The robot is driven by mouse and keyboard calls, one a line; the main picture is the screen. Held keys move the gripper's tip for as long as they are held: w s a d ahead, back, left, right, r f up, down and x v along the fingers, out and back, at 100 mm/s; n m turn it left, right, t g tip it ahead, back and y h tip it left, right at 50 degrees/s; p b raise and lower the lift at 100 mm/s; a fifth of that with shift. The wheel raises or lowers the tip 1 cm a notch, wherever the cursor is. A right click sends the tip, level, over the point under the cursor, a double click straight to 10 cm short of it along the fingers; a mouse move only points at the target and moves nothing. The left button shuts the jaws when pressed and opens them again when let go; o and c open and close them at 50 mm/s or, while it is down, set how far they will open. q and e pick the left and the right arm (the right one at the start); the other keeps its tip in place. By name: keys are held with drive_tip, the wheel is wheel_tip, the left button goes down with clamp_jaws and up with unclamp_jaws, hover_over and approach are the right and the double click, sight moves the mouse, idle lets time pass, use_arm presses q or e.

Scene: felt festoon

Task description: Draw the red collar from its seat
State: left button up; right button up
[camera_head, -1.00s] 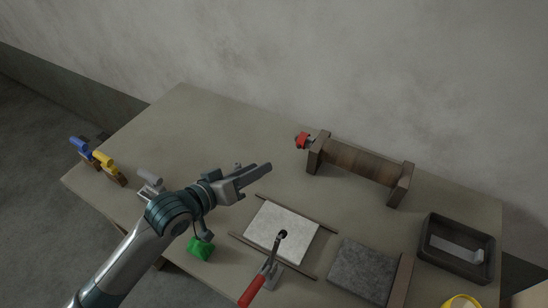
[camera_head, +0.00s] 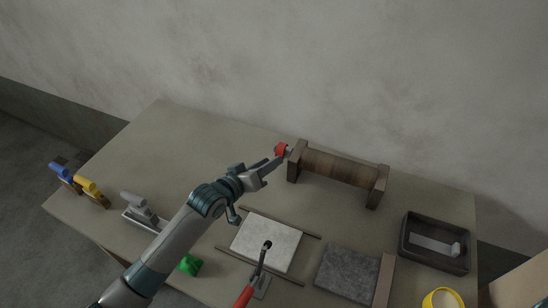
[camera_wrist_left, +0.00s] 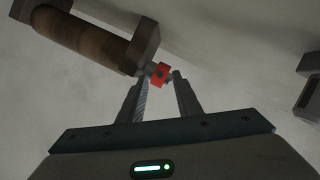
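The red collar (camera_head: 281,149) sits at the left end of the wooden roller (camera_head: 338,167), just outside its left end block. In the left wrist view the collar (camera_wrist_left: 161,74) is on a short grey stub beside the end block (camera_wrist_left: 143,45). My left gripper (camera_head: 274,163) reaches up to the collar. In the wrist view its two fingers (camera_wrist_left: 160,78) are apart, with the collar between or just beyond their tips; a gap shows on the right side, and contact on the left cannot be told. My right gripper is not in view.
A white felt square (camera_head: 284,246) lies between thin rails, with a red-handled tool (camera_head: 245,295) over it. A grey felt square (camera_head: 348,272), a dark tray (camera_head: 408,244) and a yellow ring (camera_head: 428,302) are to the right. Blue (camera_head: 61,170) and yellow (camera_head: 88,187) items stand at left.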

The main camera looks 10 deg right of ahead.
use_arm(q)
drive_tip(key=shift+x, duration=1.55)
drive_tip(key=c, duration=0.7)
drive_tip(key=shift+c, duration=0.2)
drive_tip(key=shift+a, duration=0.1)
drive_tip(key=shift+w+a+r, duration=0.1)
drive_tip(key=shift+w+a, duration=0.85)
drive_tip(key=shift+a, duration=0.35)
clamp_jaws()
drive_tip(key=shift+w+a, duration=0.1)
drive_tip(key=shift+a+r, duration=0.1)
